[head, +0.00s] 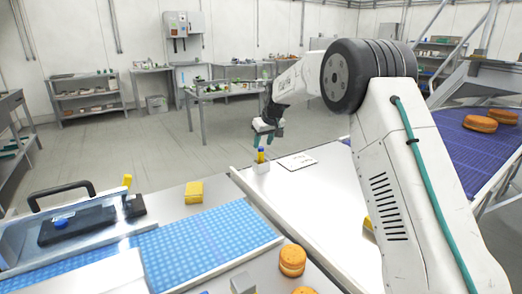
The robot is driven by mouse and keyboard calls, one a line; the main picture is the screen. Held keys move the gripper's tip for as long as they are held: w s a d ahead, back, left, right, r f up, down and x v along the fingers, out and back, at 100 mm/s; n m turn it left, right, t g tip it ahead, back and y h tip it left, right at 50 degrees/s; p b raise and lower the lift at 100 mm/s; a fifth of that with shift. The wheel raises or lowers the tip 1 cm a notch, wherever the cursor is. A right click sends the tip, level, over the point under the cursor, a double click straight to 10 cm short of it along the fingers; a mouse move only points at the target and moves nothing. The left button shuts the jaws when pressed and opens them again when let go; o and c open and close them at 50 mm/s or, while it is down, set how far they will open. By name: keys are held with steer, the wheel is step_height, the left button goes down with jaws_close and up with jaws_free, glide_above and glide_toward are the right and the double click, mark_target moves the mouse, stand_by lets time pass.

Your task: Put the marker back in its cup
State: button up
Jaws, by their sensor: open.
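A yellow marker (261,157) with a blue top end stands upright in a small white cup (261,168) near the far left edge of the right-hand steel table. The marker's lower part is hidden by the cup. My gripper (269,137) points down just above the cup, its teal fingertips apart and empty as far as I can see. The fingertips are close to the marker's top. I cannot tell whether they touch it.
A white card (297,161) lies right of the cup. A yellow block (194,192), a blue patterned belt (205,243) and a black-handled machine (85,222) are at left. A filled round (292,260) sits in front. A purple conveyor (470,150) carries several rounds.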

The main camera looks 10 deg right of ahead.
steer(key=v, duration=0.6)
steer(key=shift+r, duration=0.15)
steer(key=s+r+m+g, duration=0.1)
steer(key=s+r, duration=0.4)
steer(key=s, duration=0.8)
steer(key=s+r+m+g, duration=0.1)
steer(key=s+r, duration=0.4)
steer(key=s, duration=0.9)
steer(key=s+f, duration=0.3)
steer(key=s, duration=0.7)
steer(key=s+d+f+m+g+h, duration=0.1)
steer(key=s+f, duration=0.1)
steer(key=s, duration=0.9)
steer(key=s+d+f, duration=0.1)
steer(key=s+f, duration=0.2)
steer(key=s, duration=0.7)
steer(key=shift+s+f+m, duration=0.25)
steer(key=shift+f+m, duration=0.05)
steer(key=shift+f, duration=0.05)
